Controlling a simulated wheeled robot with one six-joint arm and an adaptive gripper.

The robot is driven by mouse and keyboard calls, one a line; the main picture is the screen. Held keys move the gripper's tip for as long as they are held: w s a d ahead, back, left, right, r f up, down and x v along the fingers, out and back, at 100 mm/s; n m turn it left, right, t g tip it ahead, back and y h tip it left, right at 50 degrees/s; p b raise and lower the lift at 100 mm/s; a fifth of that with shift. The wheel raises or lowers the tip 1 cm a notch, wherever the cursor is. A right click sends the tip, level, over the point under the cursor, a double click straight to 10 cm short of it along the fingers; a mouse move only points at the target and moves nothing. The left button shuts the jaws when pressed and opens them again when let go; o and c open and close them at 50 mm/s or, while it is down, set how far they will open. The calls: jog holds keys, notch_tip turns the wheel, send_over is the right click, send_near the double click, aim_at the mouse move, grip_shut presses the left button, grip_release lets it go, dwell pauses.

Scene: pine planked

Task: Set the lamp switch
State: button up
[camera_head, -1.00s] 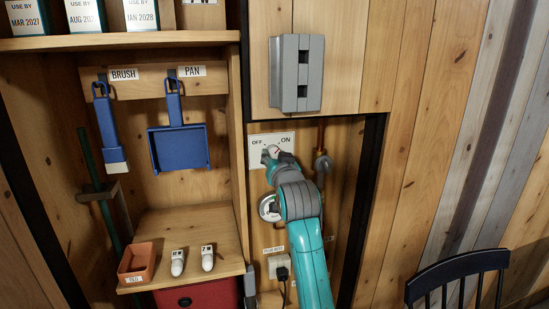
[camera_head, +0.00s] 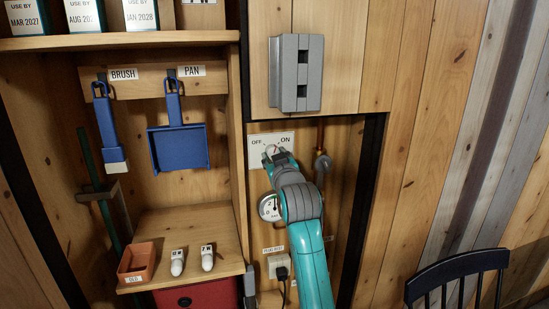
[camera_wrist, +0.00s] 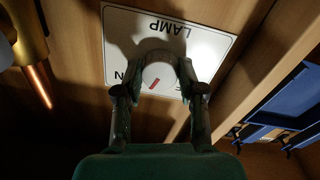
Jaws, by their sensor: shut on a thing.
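The lamp switch plate (camera_head: 253,151) is white, with OFF at its left and ON at its right. It is on the back wall of the recess. My gripper (camera_head: 271,151) is at the middle of the plate, shut on the switch knob, which it mostly hides. In the wrist view the plate (camera_wrist: 207,48) appears upside down with the word LAMP. There my gripper (camera_wrist: 161,62) surrounds the knob (camera_wrist: 155,84), where a short red mark shows. Part of the ON lettering is covered, and I cannot clearly tell the knob's exact setting.
A round gauge (camera_head: 269,207) is just below the plate, close to my arm. A copper pipe with a fitting (camera_head: 322,165) runs at the right. A grey wall box (camera_head: 297,73) is above. A blue pan (camera_head: 179,148) hangs at the left.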

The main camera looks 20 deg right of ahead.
jog(key=n+y, duration=0.1)
jog(key=n, duration=1.2)
jog(key=shift+d, duration=0.15)
jog(key=shift+n, duration=0.3)
jog(key=o, duration=1.1)
jog(key=shift+o, duration=0.2)
jog(key=s, duration=1.2)
jog(key=shift+f, duration=0.25)
